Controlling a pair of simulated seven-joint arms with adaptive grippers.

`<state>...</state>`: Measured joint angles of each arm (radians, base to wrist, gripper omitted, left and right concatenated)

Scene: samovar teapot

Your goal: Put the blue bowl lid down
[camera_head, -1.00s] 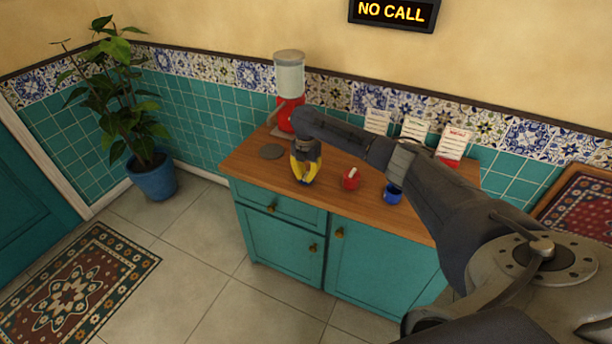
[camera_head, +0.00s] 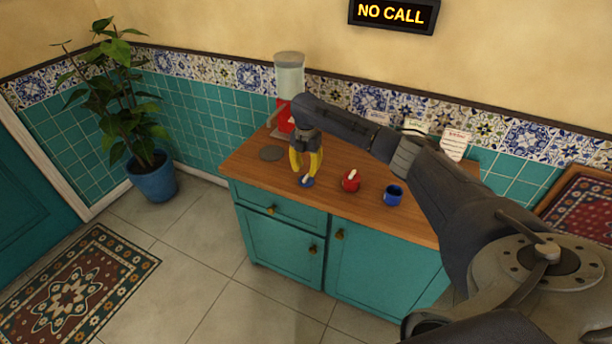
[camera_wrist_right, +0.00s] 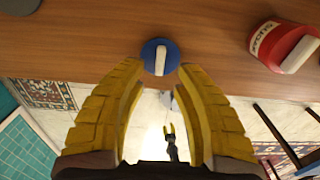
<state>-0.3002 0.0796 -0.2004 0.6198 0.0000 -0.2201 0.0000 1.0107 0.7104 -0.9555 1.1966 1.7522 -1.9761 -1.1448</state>
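The blue bowl lid (camera_head: 307,182), a small round disc with a white handle, lies on the wooden counter close to its front edge. It also shows in the right wrist view (camera_wrist_right: 150,50). My right gripper (camera_head: 306,172) is open, its yellow fingers spread on either side of the lid's handle. In the wrist view its fingertips (camera_wrist_right: 161,68) frame the lid without gripping it. The blue bowl (camera_head: 393,196) stands uncovered to the right. What looks like my left gripper (camera_wrist_right: 170,129) shows small and far off in the wrist view, its yellow fingers apart.
A red lidded bowl (camera_head: 351,182) stands between the lid and the blue bowl; it is close right in the wrist view (camera_wrist_right: 284,47). A red dispenser (camera_head: 286,115) and a grey disc (camera_head: 271,153) are behind left. The counter (camera_head: 330,200) has bare wood around the lid.

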